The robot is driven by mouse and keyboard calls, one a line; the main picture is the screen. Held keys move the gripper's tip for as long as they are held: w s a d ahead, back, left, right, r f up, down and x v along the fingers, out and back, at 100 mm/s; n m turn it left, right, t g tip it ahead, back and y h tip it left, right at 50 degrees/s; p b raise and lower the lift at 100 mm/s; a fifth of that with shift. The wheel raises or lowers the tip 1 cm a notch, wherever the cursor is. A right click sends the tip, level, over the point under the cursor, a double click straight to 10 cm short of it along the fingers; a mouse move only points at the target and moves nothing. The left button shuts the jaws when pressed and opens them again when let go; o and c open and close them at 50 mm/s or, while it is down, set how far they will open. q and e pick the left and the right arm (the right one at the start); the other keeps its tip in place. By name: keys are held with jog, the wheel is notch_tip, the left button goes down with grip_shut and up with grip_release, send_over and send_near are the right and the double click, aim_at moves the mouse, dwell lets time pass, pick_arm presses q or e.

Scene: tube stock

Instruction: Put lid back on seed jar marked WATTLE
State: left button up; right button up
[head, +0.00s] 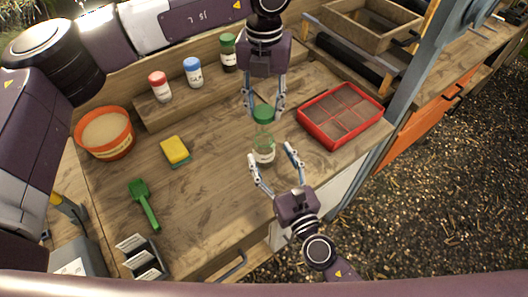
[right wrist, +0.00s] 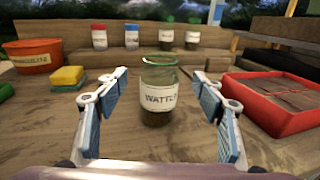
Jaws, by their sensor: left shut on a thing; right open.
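The seed jar marked WATTLE (right wrist: 157,97) is clear glass with dark seed at the bottom. It stands upright and open-topped on the bench, and also shows in the head view (head: 264,157). My left gripper (head: 264,108) points down above the jar and is shut on a green lid (head: 263,114). The lid looks to be over the jar's mouth; it is outside the right wrist view, so the gap is hard to judge. My right gripper (right wrist: 160,76) is open, with its fingers on either side of the jar and apart from it.
A red divided tray (head: 340,117) lies right of the jar, near my right gripper. A yellow sponge (head: 174,150), green scoop (head: 143,200) and orange pot (head: 104,132) are left. Red-lidded (head: 159,86), blue-lidded (head: 193,72) and green-lidded (head: 229,52) jars stand on the back step.

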jog(key=shift+x, duration=2.6)
jog(key=shift+c, duration=0.4)
grip_shut()
pick_arm(q)
send_over(264, 134)
jog(key=shift+f, duration=2.5)
